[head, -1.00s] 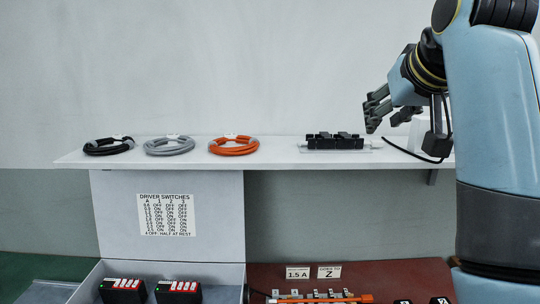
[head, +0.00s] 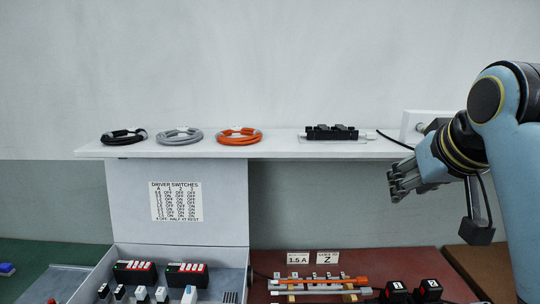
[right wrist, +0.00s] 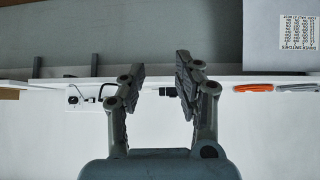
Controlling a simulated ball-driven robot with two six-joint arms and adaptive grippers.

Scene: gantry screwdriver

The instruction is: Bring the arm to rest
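My right gripper (head: 399,180) is in front of and just below the white shelf at the right side of the head view. In the right wrist view its two fingers (right wrist: 160,75) stand apart with a gap between them, and nothing is held. My right arm comes in from the right edge. My left gripper is not in view.
The white shelf (head: 270,148) carries black (head: 124,136), grey (head: 179,136) and orange (head: 239,136) cable coils and a black device (head: 331,132). A switch chart (head: 176,201) hangs below. Driver boxes (head: 186,274) and a red-brown bench area with rails (head: 320,282) lie lower.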

